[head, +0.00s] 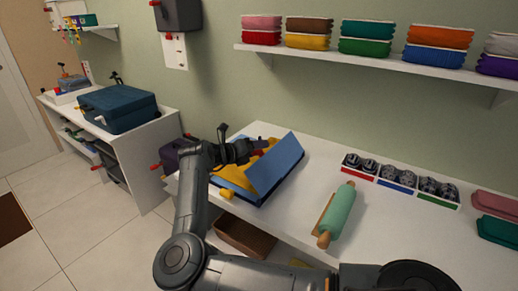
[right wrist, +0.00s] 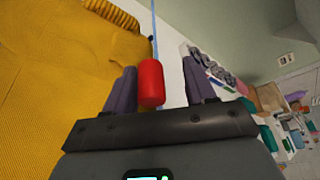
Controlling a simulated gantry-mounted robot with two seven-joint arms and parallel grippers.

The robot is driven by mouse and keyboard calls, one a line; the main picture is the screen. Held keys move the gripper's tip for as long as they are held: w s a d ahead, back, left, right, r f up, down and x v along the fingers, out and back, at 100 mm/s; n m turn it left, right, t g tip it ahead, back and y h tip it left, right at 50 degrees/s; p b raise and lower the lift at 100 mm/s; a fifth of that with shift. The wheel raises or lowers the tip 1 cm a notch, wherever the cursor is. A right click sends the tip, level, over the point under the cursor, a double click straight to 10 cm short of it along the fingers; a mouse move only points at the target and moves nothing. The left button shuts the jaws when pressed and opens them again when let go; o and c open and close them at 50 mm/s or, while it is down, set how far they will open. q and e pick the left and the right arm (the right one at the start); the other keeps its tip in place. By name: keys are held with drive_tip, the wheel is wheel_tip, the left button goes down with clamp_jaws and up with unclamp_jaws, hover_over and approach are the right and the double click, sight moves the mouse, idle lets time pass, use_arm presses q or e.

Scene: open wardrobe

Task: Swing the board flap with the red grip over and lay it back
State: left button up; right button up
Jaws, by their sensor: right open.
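The folding board (head: 252,201) lies on the white table, and its blue flap (head: 280,163) stands raised at a slant. A yellow garment (head: 232,172) lies on the board and also fills the left of the right wrist view (right wrist: 55,75). The red grip (right wrist: 151,83) is between the two spread fingers of my right gripper (right wrist: 160,85), with a gap visible on its right side. In the head view my right gripper (head: 262,146) is at the flap's far left edge, and the arm hides part of the board. My left gripper is out of view.
A green rolling pin (head: 341,212) lies right of the board. Behind it is a row of compartment trays (head: 400,178) with dark rolled items. A shelf (head: 350,59) with folded cloths hangs above. A teal case (head: 118,107) stands on the left unit. Bare table separates board and trays.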

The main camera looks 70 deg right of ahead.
drive_tip(key=p+v, duration=0.1)
drive_tip(key=v, duration=0.8)
drive_tip(key=shift+w+a+p, duration=0.2)
drive_tip(key=shift+a+p, duration=0.1)
drive_tip(key=shift+p, duration=0.05)
drive_tip(key=shift+r, duration=0.1)
